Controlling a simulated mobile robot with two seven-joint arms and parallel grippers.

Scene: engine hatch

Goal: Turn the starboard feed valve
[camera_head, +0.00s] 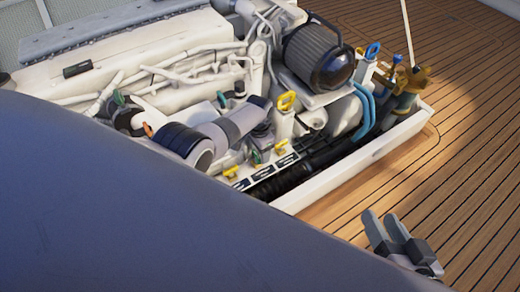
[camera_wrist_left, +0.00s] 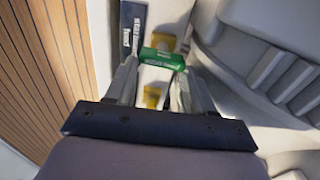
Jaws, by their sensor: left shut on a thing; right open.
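A small green valve handle (camera_wrist_left: 162,58) sits between the fingers of my left gripper (camera_wrist_left: 157,83) in the left wrist view, with yellow valve parts around it. My left gripper is shut on this handle. A dark label (camera_wrist_left: 132,30) with blurred white lettering lies beside it. In the head view my left gripper (camera_head: 260,142) reaches down over the row of labelled valves, and the green handle (camera_head: 257,157) shows just below it. My right gripper (camera_head: 388,231) is open and empty above the deck at the lower right, away from the valves.
Other small yellow valves (camera_head: 231,171) stand in the same row. A black corrugated hose (camera_head: 300,180) runs in front of the labels. The white hatch edge (camera_head: 375,152) bounds the engine. A dark ribbed cylinder (camera_head: 318,55) stands behind. The wooden deck (camera_head: 470,140) is clear.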

